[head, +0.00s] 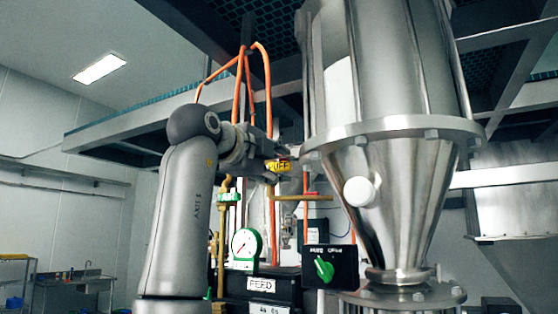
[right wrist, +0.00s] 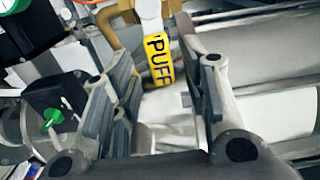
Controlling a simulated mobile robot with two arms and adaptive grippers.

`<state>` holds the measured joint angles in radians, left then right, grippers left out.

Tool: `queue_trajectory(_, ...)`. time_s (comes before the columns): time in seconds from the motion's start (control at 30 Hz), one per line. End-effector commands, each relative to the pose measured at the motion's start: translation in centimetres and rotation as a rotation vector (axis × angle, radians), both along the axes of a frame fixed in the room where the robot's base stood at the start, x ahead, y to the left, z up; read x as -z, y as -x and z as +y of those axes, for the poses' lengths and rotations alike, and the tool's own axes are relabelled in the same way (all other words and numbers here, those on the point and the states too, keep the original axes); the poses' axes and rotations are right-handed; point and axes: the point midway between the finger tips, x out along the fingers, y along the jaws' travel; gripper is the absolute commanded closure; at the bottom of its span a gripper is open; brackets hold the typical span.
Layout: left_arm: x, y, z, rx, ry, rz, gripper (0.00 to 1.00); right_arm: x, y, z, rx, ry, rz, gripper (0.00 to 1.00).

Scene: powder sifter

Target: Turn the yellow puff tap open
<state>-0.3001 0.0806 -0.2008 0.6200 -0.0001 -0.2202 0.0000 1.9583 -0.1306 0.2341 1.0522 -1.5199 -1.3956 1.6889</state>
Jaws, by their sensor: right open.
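The yellow puff tap (head: 279,166) shows in the head view just left of the steel cone, with black lettering on its handle. In the right wrist view its yellow handle (right wrist: 158,60) reads PUFF and lies in the gap between my fingers. My right gripper (head: 270,152) is open and close to the tap; part of the tap is hidden behind it in the head view. In the right wrist view the right gripper (right wrist: 162,66) has one finger on each side of the handle, with visible space to both. My left gripper is not in view.
The large steel hopper (head: 400,180) stands close right of the tap. Below are a round gauge (head: 245,244), a FEED box (head: 262,284) and a black box with a green knob (head: 325,268). Orange hoses (head: 267,80) and brass pipes run near my right gripper.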

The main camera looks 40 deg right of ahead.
Motion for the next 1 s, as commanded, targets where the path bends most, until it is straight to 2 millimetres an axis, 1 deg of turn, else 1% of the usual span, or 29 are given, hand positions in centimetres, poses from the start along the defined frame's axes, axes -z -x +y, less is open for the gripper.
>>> queue_trajectory(0.03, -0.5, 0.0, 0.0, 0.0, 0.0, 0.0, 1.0, -0.2, -0.2, -0.7, 0.001, -0.002, 0.001, 0.59)
queue_trajectory(0.2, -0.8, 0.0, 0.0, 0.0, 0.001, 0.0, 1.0, -0.1, -0.5, -1.8, 0.0, 0.0, 0.0, 0.59)
queue_trajectory(0.5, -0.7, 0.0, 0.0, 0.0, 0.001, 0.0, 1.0, 0.0, -0.6, -2.0, 0.0, 0.0, 0.0, 0.59)
queue_trajectory(0.8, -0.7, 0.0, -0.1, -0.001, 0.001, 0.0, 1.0, 0.0, -0.6, -2.0, 0.0, 0.0, 0.0, 0.97)
queue_trajectory(0.83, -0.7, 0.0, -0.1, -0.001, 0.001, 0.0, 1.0, 0.0, -0.6, -2.0, 0.0, -0.001, 0.0, 1.0)
queue_trajectory(1.0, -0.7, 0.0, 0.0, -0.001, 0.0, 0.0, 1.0, 0.1, -0.6, -2.0, 0.0, -0.001, 0.001, 1.0)
